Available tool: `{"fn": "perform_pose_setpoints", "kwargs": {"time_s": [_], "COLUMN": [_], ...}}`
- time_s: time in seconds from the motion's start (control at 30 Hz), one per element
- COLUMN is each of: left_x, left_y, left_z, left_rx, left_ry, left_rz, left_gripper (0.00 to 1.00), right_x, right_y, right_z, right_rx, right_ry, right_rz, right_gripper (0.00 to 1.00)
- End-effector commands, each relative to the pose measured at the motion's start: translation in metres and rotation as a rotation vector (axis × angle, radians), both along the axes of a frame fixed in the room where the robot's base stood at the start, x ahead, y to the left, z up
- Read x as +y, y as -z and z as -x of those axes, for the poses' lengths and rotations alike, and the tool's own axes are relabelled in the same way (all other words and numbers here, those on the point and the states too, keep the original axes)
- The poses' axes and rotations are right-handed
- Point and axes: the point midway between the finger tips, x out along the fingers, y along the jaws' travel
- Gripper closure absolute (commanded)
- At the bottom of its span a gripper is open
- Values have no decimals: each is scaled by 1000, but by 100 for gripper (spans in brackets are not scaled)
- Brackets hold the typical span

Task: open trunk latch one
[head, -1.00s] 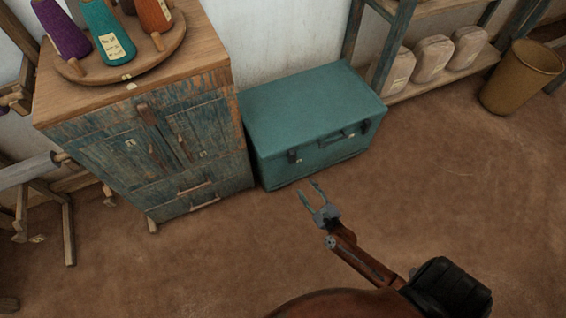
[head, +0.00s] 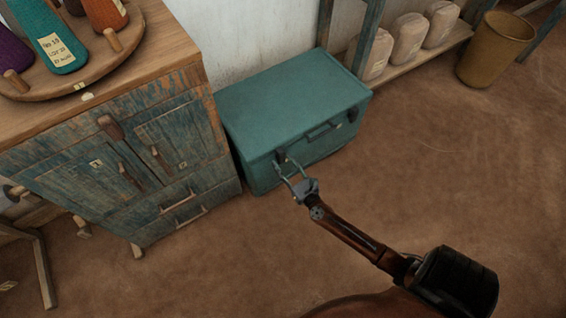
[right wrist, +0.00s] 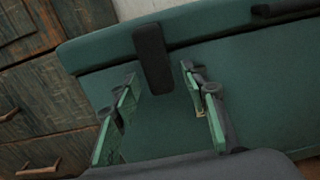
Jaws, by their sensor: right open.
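The teal trunk (head: 295,105) stands closed on the floor against the wall. Its left dark latch (head: 281,156) is on the front face and shows close up in the right wrist view (right wrist: 153,58). The other dark latch (head: 353,114) is near the trunk's right end. My right gripper (head: 289,168) is open in front of the left latch. In the right wrist view its two fingers (right wrist: 158,100) lie to either side of the latch's lower end, with nothing held between them. Contact cannot be told. My left gripper is not in view.
A worn blue wooden cabinet (head: 130,165) stands close to the trunk's left, with a round tray (head: 110,50) of yarn cones on top. A shelf with wrapped bundles (head: 408,38) and a tan bin (head: 495,48) are behind at right. The floor in front is clear.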

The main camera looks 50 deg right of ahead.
Motion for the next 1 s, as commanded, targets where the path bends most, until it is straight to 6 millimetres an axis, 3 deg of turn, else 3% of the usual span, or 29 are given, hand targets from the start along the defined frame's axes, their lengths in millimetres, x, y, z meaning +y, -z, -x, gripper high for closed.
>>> {"fn": "perform_pose_setpoints", "kwargs": {"time_s": [0.27,0.87,1.0], "left_x": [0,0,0], "left_y": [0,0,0], "left_z": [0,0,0], "left_rx": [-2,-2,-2], "left_ry": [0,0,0], "left_rz": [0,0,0], "left_gripper": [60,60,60], "right_x": [0,0,0], "right_y": [0,0,0], "right_z": [-2,-2,-2], "right_rx": [1,1,2], "right_ry": [-1,-1,-1], "right_rz": [0,1,4], "right_gripper": [59,100,100]}}
